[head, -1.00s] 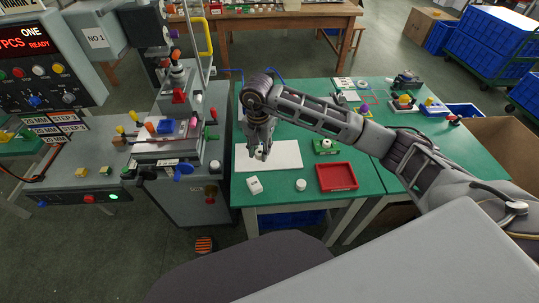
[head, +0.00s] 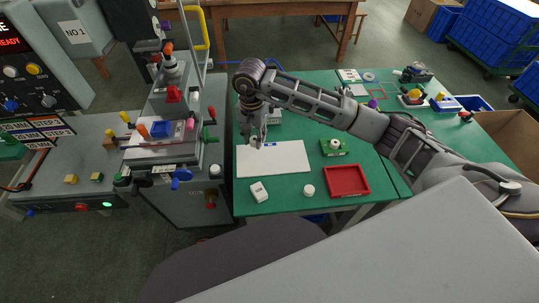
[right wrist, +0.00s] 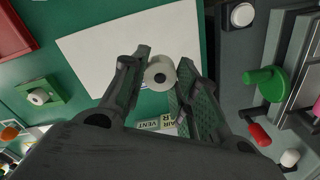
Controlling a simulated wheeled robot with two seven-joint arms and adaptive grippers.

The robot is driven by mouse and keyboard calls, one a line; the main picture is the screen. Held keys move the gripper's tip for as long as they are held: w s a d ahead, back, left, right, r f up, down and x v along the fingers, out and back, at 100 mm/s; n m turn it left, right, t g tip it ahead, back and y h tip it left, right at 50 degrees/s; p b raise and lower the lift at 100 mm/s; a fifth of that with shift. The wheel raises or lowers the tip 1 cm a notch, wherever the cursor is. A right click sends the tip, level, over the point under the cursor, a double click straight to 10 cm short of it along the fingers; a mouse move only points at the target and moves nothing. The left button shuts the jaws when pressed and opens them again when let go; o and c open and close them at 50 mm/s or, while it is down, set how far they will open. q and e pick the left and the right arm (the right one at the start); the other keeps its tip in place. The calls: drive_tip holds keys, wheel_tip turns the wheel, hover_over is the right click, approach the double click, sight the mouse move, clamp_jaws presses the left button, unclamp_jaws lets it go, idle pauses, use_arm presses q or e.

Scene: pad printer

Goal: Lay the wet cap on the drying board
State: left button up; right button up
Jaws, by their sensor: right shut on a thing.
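My right gripper (head: 257,142) hangs over the far left edge of the white drying board (head: 290,165) in the head view. In the right wrist view its two fingers (right wrist: 168,75) are closed on a small white cap (right wrist: 160,72), round with a dark spot in its middle. The cap shows against the edge of the board (right wrist: 110,45); how high it is above the board I cannot tell. The visible board surface is bare. My left gripper is not in view.
Another white cap (head: 309,190) and a small white box (head: 259,192) stand in front of the board. A red tray (head: 346,193) and a green fixture (head: 334,147) lie to its right. The pad printer (head: 165,150) stands close on the left.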

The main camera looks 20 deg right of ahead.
drive_tip(key=shift+r, duration=0.1)
drive_tip(key=shift+f, duration=0.45)
hover_over(257, 161)
wheel_tip(257, 161, down, 5)
drive_tip(key=shift+a+r, duration=0.1)
drive_tip(key=shift+f, duration=2.15)
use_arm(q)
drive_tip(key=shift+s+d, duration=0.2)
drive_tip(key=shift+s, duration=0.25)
use_arm(e)
drive_tip(key=shift+f, duration=0.1)
